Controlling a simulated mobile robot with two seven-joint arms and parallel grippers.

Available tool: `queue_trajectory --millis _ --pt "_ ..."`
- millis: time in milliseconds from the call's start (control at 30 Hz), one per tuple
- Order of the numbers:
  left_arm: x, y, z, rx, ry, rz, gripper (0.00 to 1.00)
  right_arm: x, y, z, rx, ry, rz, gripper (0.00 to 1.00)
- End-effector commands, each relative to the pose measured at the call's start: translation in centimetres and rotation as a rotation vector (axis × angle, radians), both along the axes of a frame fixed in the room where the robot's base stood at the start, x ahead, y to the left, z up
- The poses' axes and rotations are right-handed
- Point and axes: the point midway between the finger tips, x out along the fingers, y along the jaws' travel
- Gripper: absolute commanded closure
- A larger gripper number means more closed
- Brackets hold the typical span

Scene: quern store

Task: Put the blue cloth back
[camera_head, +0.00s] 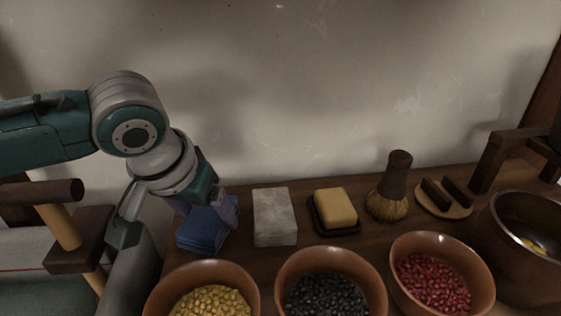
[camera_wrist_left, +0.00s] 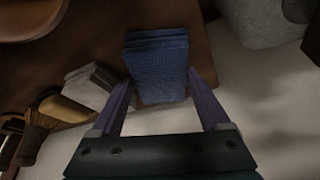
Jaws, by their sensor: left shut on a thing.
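The blue cloth (camera_head: 203,232) is a folded, layered stack at the back left of the dark wooden table. It also shows in the left wrist view (camera_wrist_left: 158,55) between my two purple fingers. My left gripper (camera_head: 213,212) reaches in from the left and is shut on the cloth, one finger on each side. In the left wrist view the gripper (camera_wrist_left: 160,84) grips the near part of the stack. I cannot tell whether the cloth rests on the table or is just above it. My right gripper is out of view.
A grey-white folded stack (camera_head: 274,217) stands right of the cloth, then a yellow block on a dark dish (camera_head: 335,210), a brush (camera_head: 390,190) and a wooden piece (camera_head: 444,198). Bowls with yellow (camera_head: 160,290), black (camera_head: 372,272) and red contents (camera_head: 482,270) stand in front. A wall rises behind.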

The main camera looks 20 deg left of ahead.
Motion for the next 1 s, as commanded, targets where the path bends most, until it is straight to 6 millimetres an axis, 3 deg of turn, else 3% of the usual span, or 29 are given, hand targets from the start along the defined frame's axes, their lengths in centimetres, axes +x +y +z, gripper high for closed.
queue_trajectory --millis 67,100,267,567,1000 --pt "0.0 0.0 -0.3 0.0 0.0 0.001 0.73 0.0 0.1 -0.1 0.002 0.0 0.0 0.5" --pt "0.0 0.0 -0.3 0.0 0.0 0.001 0.19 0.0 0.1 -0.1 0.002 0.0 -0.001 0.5" --pt "0.0 0.0 -0.2 0.0 0.0 0.0 0.01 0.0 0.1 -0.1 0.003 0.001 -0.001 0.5" --pt "0.0 0.0 0.2 0.001 -0.001 -0.001 0.0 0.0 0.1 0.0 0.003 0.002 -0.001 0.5" --pt "-3.2 -0.6 8.5 -0.002 -0.002 -0.001 0.0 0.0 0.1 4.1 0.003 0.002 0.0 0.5"
